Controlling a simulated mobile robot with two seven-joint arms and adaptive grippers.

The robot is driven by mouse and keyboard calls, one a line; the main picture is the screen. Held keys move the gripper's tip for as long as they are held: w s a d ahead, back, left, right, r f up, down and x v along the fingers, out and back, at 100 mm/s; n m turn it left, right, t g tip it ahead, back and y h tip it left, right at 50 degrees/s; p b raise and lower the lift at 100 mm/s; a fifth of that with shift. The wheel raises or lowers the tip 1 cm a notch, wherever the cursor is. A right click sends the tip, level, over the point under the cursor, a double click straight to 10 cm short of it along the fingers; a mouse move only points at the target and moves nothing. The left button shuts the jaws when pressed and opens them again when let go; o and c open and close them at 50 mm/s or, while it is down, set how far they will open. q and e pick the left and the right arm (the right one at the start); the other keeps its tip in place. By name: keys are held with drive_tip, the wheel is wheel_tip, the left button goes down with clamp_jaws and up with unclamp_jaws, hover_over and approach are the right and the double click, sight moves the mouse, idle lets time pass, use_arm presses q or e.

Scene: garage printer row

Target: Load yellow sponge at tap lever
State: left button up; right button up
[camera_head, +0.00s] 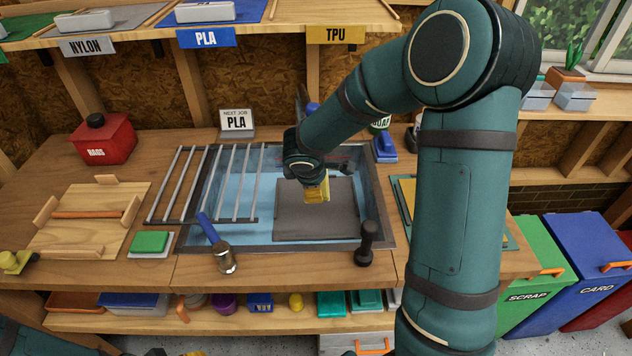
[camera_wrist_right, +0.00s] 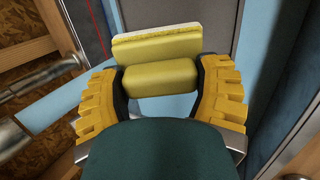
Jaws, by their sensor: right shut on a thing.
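My right gripper (camera_head: 317,193) is over the sink (camera_head: 377,215), above a dark grey board. It is shut on the yellow sponge (camera_head: 319,188). In the right wrist view the sponge (camera_wrist_right: 158,76), with a paler top edge, sits between the yellow fingers of my right gripper (camera_wrist_right: 160,85). A blue-handled metal fitting (camera_head: 211,232) stands at the sink's front edge; I cannot tell whether it is the tap lever. My forearm hides part of the sink's back edge. My left gripper (camera_head: 176,353) barely shows at the bottom edge; its fingers are cut off.
A metal rack (camera_head: 180,184) covers the sink's left side. A black-knobbed post (camera_head: 367,242) stands at its front right. A green sponge (camera_head: 152,241) lies on the worktop left of the sink, near a wooden board (camera_head: 75,229). A blue brush-like thing (camera_head: 385,148) stands behind right.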

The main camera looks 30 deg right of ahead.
drive_tip(key=s+a+b, duration=0.3)
drive_tip(key=s+a, duration=0.2)
drive_tip(key=shift+a, duration=0.15)
idle(0.5)
drive_tip(key=shift+a+r, duration=0.1)
idle(1.2)
drive_tip(key=s+a+r+p, duration=0.1)
drive_tip(key=s+a+r, duration=0.2)
drive_tip(key=shift+s+a+r, duration=0.2)
drive_tip(key=shift+r, duration=0.2)
idle(0.4)
